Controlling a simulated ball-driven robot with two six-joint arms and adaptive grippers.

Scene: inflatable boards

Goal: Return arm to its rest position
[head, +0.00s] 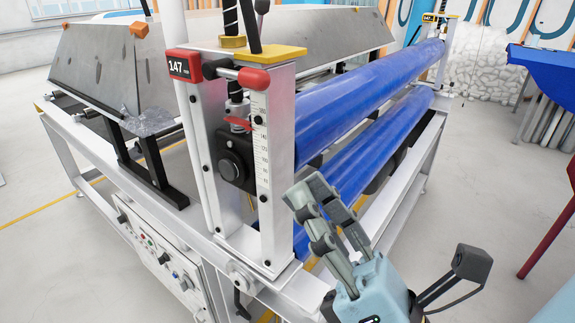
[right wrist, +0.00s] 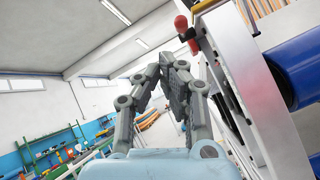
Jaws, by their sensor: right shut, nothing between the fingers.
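My right gripper (head: 311,190) shows in the lower middle of the head view, with grey fingers on a light blue body. It is shut and empty. Its fingers point up and left, in front of the lower blue roller and the machine's white frame as seen from the head. In the right wrist view the right gripper (right wrist: 167,62) has its fingers together, with nothing held. Whether the fingers touch the machine cannot be told. My left gripper is not in view.
A roller machine has a white end post (head: 275,165), an upper blue roller (head: 365,100) and a lower blue roller (head: 350,160). A red-tipped handle (right wrist: 182,25) is near the fingers in the wrist view. A control panel (head: 160,255) is at lower left.

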